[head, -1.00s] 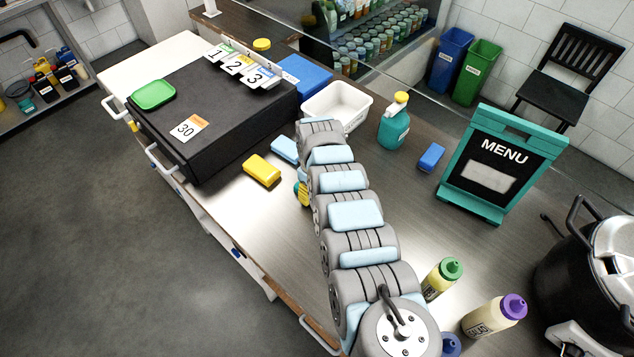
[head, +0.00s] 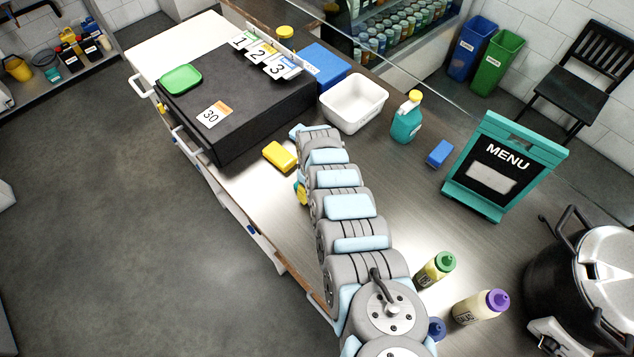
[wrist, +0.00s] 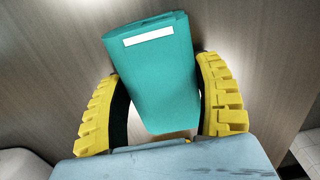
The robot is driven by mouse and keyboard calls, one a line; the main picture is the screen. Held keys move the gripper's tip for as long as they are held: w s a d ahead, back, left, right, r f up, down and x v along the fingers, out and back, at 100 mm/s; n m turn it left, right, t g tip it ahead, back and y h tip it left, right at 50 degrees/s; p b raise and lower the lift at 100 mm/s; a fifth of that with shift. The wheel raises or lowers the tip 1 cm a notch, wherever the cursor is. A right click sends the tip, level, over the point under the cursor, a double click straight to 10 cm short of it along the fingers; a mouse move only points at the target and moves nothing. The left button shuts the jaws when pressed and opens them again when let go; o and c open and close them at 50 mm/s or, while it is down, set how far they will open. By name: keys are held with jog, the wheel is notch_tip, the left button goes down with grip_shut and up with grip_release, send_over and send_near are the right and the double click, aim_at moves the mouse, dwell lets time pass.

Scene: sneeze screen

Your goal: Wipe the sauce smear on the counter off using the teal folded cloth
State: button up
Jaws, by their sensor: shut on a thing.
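The teal folded cloth (wrist: 150,75) with a white label fills the middle of the wrist view. My gripper (wrist: 160,80) is shut on it, with a yellow ridged finger on each side. The cloth extends beyond the fingertips over the brushed metal counter. Whether the cloth touches the counter cannot be told. I see no sauce smear in either current view; my arm covers part of the counter.
A yellow sponge (head: 280,156) lies left of my arm, near a black box (head: 240,110). Sauce bottles (head: 435,269) and a black pot (head: 585,275) stand right.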

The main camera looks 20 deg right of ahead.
jog(key=r, duration=0.2)
jog(key=shift+s+d+r+p, duration=0.15)
jog(key=shift+d+r+p, duration=0.1)
jog(key=shift+r+p, duration=0.15)
jog(key=shift+d+r+p, duration=0.2)
jog(key=shift+r+p, duration=0.1)
jog(key=shift+r, duration=0.05)
jog(key=shift+a+r+p, duration=0.25)
jog(key=shift+r+p, duration=0.1)
notch_tip(320, 180, up, 4)
jog(key=p, duration=0.3)
jog(key=shift+d+p, duration=0.15)
jog(key=shift+p, duration=0.15)
jog(key=w+a+r+m, duration=0.1)
jog(key=w+a+r, duration=0.1)
jog(key=a+r, duration=0.4)
jog(key=w+a+r+m+p, duration=0.1)
jog(key=a+r, duration=0.5)
jog(key=r, duration=1)
jog(key=w+a+r+m, duration=0.2)
jog(key=a+r, duration=0.4)
jog(key=r, duration=0.5)
jog(key=shift+w+r+m, duration=0.4)
jog(key=shift+w, duration=0.5)
